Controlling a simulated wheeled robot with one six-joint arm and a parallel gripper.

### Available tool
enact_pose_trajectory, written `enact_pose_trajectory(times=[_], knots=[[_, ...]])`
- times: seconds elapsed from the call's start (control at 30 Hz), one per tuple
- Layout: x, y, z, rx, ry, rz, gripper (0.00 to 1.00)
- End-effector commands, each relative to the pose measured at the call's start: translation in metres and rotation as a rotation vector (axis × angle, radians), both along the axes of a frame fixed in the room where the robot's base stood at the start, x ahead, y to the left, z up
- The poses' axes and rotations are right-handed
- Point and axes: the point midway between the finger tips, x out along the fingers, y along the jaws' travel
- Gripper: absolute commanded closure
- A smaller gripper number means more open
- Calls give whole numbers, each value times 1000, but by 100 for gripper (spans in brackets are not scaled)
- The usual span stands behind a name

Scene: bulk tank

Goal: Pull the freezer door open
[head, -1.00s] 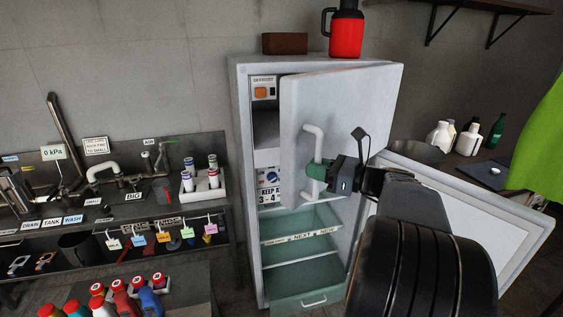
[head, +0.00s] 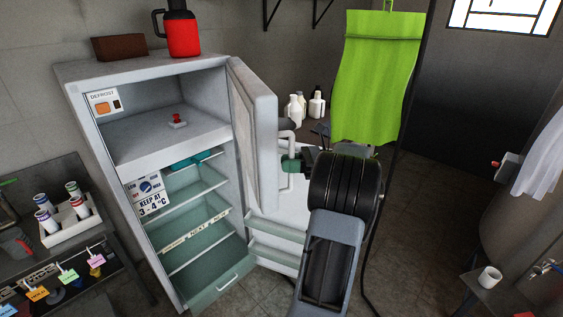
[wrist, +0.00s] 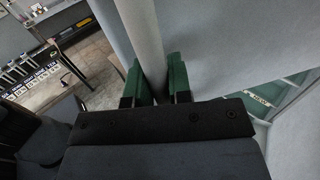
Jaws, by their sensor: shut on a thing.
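The freezer door (head: 254,130) is the upper door of the white fridge-freezer (head: 78,92). It stands wide open, swung out to the right, seen nearly edge-on in the head view. The freezer compartment (head: 165,130) is exposed, with a small red-topped item (head: 177,120) on its floor. My gripper (head: 288,165), with green fingers, is at the white door handle (head: 285,186). In the wrist view my gripper (wrist: 158,85) has one finger on each side of the handle bar (wrist: 146,35) and is shut on it.
The lower fridge door (head: 280,237) also stands open beneath. A red jug (head: 183,32) and a brown box (head: 119,47) sit on top. White bottles (head: 295,108) and a green apron (head: 376,75) are behind my arm. Open floor (head: 425,220) lies right.

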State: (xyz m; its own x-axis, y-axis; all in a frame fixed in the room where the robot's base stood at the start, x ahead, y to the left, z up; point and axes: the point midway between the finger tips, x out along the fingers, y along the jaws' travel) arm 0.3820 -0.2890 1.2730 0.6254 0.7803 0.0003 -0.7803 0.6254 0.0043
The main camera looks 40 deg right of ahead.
Motion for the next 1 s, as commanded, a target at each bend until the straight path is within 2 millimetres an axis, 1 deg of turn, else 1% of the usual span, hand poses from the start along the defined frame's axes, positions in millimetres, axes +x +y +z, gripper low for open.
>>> enact_pose_trajectory(times=[0.13,0.5,0.53,0.77,0.8,1.0], knots=[[0,-3,-1,3,7,12,100],[-1,-5,-2,3,7,11,100],[-1,-5,-2,3,7,10,80],[0,-5,-1,2,4,10,58],[0,-5,-1,2,4,10,57],[0,-5,0,1,2,10,57]])
